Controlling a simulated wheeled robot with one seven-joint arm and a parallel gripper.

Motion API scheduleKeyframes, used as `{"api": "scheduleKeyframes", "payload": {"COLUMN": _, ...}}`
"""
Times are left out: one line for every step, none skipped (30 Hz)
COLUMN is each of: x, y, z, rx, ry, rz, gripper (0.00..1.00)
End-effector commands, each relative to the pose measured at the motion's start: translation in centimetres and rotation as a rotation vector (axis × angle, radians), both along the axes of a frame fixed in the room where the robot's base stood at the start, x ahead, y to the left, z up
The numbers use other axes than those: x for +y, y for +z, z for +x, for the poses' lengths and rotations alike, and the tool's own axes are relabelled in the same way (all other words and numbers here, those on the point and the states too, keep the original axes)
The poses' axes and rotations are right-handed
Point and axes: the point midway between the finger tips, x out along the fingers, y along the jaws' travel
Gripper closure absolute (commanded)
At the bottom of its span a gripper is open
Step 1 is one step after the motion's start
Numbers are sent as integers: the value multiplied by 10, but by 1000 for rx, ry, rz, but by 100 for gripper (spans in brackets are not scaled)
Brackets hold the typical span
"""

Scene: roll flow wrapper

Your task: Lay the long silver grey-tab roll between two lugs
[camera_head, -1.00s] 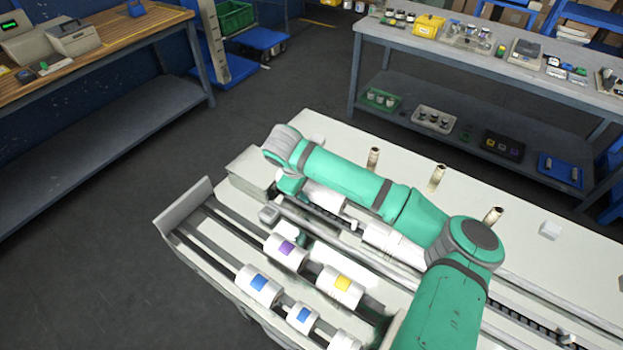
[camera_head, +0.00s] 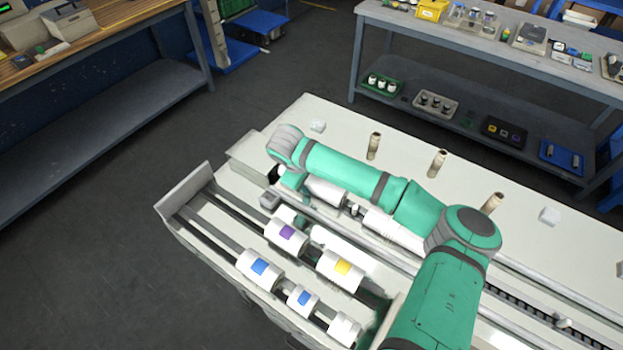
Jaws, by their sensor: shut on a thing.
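My green arm reaches left over the white machine and folds down at its wrist. My gripper (camera_head: 352,208) is small and partly hidden under my forearm, so its fingertips do not show clearly. A long pale silver roll (camera_head: 392,228) lies just right of it, along the rail and partly covered by my arm. My gripper is shut on this roll. Its grey tab is hidden. I cannot tell whether it touches the chain channel (camera_head: 510,322), whose dark chain shows at the lower right. A small pale lug (camera_head: 562,322) stands there.
In front, a rack (camera_head: 183,190) holds several pale rolls with purple (camera_head: 287,232), yellow (camera_head: 343,268) and blue (camera_head: 259,267) tabs. Several tan posts (camera_head: 437,163) stand along the machine's back. A workbench (camera_head: 470,50) stands behind, with clear floor (camera_head: 90,260) at left.

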Motion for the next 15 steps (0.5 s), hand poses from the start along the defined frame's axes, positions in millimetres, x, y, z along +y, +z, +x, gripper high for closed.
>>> {"api": "scheduleKeyframes", "payload": {"x": 0, "y": 1, "z": 1, "rx": -2, "ry": -1, "rz": 0, "gripper": 99}}
{"api": "scheduleKeyframes", "payload": {"x": 0, "y": 1, "z": 1, "rx": -2, "ry": -1, "rz": 0, "gripper": 99}}
{"api": "scheduleKeyframes", "payload": {"x": 0, "y": 0, "z": 1, "rx": -2, "ry": -1, "rz": 0, "gripper": 99}}
{"api": "scheduleKeyframes", "payload": {"x": 0, "y": 0, "z": 1, "rx": -2, "ry": -1, "rz": 0, "gripper": 99}}
{"api": "scheduleKeyframes", "payload": {"x": 0, "y": 0, "z": 1, "rx": -2, "ry": -1, "rz": 0, "gripper": 99}}
{"api": "scheduleKeyframes", "payload": {"x": 0, "y": -1, "z": 1, "rx": -2, "ry": -1, "rz": 0, "gripper": 99}}
{"api": "scheduleKeyframes", "payload": {"x": 0, "y": -1, "z": 1, "rx": -2, "ry": -1, "rz": 1, "gripper": 99}}
{"api": "scheduleKeyframes", "payload": {"x": 0, "y": -2, "z": 1, "rx": -2, "ry": -1, "rz": 1, "gripper": 99}}
{"api": "scheduleKeyframes", "payload": {"x": 0, "y": -2, "z": 1, "rx": -2, "ry": -1, "rz": 1, "gripper": 99}}
{"api": "scheduleKeyframes", "payload": {"x": 0, "y": -3, "z": 1, "rx": -2, "ry": -1, "rz": 1, "gripper": 99}}
{"api": "scheduleKeyframes", "payload": {"x": 0, "y": -3, "z": 1, "rx": -2, "ry": -1, "rz": 1, "gripper": 43}}
{"api": "scheduleKeyframes", "payload": {"x": 0, "y": -3, "z": 1, "rx": -2, "ry": -1, "rz": 1, "gripper": 33}}
{"api": "scheduleKeyframes", "payload": {"x": 0, "y": -3, "z": 0, "rx": -2, "ry": -1, "rz": 1, "gripper": 28}}
{"api": "scheduleKeyframes", "payload": {"x": 0, "y": -3, "z": 0, "rx": -1, "ry": 0, "rz": 1, "gripper": 28}}
{"api": "scheduleKeyframes", "payload": {"x": 0, "y": -3, "z": 0, "rx": 0, "ry": 0, "rz": 1, "gripper": 28}}
